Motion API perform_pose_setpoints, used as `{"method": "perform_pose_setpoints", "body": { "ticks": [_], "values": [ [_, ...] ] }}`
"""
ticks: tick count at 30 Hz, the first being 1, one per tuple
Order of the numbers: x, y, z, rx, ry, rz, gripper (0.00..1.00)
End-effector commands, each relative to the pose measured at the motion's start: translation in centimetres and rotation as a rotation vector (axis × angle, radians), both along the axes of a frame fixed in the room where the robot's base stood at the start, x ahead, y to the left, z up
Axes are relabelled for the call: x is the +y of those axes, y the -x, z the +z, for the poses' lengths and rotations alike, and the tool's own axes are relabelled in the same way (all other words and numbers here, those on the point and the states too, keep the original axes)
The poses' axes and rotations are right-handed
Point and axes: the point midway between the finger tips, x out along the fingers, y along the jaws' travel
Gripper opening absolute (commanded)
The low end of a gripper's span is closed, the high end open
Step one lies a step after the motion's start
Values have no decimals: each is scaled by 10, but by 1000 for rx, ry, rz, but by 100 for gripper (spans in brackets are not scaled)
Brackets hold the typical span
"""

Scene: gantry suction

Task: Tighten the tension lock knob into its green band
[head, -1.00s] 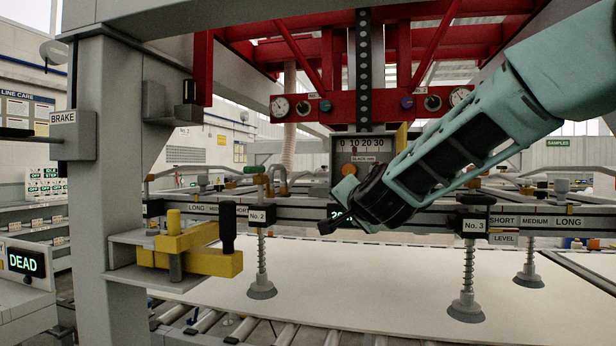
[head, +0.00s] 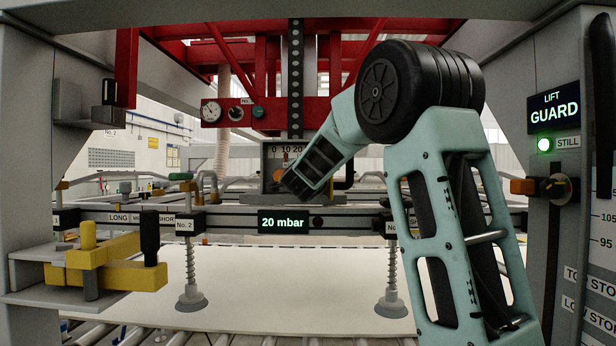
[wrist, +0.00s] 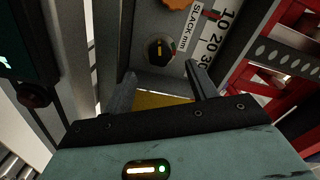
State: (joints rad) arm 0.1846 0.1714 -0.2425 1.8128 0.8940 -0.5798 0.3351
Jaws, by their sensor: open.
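In the wrist view a small black knob (wrist: 158,50) with a yellow pointer mark sits on a grey panel. A short red and green band shows at its right edge; the pointer lies away from the band's green, as far as I can tell. My gripper (wrist: 160,70) is open, one finger on each side of the knob's lower end, with nothing between them. Whether the fingers touch the panel is unclear. In the head view the grey slack box (head: 268,152) is partly covered by my forearm, which hides the knob and the fingers.
An orange knob (wrist: 176,4) and a slack scale (wrist: 209,38) are close beside the black knob. A beam with a 20 mbar display (head: 283,223) runs below the box. A yellow clamp (head: 105,265) stands at left.

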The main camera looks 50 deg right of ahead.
Motion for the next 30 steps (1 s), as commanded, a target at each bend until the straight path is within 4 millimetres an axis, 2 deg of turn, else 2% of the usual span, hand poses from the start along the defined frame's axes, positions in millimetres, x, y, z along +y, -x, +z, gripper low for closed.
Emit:
{"method": "perform_pose_setpoints", "body": {
  "ticks": [3, 10, 23, 28, 30],
  "values": [
    [-20, -16, 1, 3, 1, -2, 57],
    [-44, -37, 1, 1, 2, -1, 57],
    [-51, -44, 0, 1, 0, 1, 57],
    [-51, -43, 0, 1, 0, 1, 13],
    [-51, -43, 0, 1, 0, 1, 13]
  ]
}}
